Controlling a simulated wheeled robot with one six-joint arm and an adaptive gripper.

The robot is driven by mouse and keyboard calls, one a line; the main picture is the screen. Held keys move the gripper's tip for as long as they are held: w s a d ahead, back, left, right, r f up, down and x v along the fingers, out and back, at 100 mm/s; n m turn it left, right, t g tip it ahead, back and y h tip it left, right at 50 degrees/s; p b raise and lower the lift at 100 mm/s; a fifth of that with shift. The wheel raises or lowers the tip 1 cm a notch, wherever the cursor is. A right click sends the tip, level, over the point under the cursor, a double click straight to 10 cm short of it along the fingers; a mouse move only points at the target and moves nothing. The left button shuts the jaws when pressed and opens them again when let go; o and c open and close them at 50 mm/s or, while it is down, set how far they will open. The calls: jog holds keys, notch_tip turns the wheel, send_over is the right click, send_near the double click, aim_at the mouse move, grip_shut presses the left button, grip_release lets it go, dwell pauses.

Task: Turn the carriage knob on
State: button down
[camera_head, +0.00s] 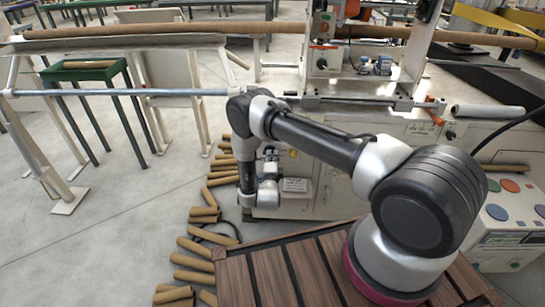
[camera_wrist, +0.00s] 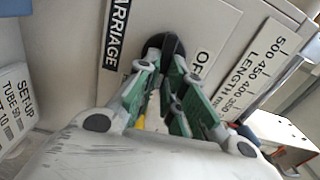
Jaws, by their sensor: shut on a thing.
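The carriage knob (camera_wrist: 166,46) is dark and rounded, on the pale machine panel in the wrist view. My gripper (camera_wrist: 163,66) has its green and grey fingers closed around it, hiding much of it. A black "CARRIAGE" label (camera_wrist: 117,32) is left of the knob. A white label (camera_wrist: 201,66) to its right shows "OF"; its lower part is hidden by a finger. The knob's pointer direction cannot be made out. In the head view, my arm reaches down to the front of the winder (camera_head: 325,190), and the knob cannot be made out there.
A "LENGTH" scale plate (camera_wrist: 252,65) and a "SET-UP" plate (camera_wrist: 15,105) are on the panel. Cardboard tubes (camera_head: 205,215) lie on the floor along the machine. A slatted wooden platform (camera_head: 265,275) is in front.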

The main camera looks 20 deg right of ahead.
jog(key=shift+f+m, duration=0.15)
jog(key=shift+m, duration=0.25)
jog(key=c, duration=1.5)
grip_release()
jog(key=shift+s, duration=0.1)
jog(key=v, duration=1.2)
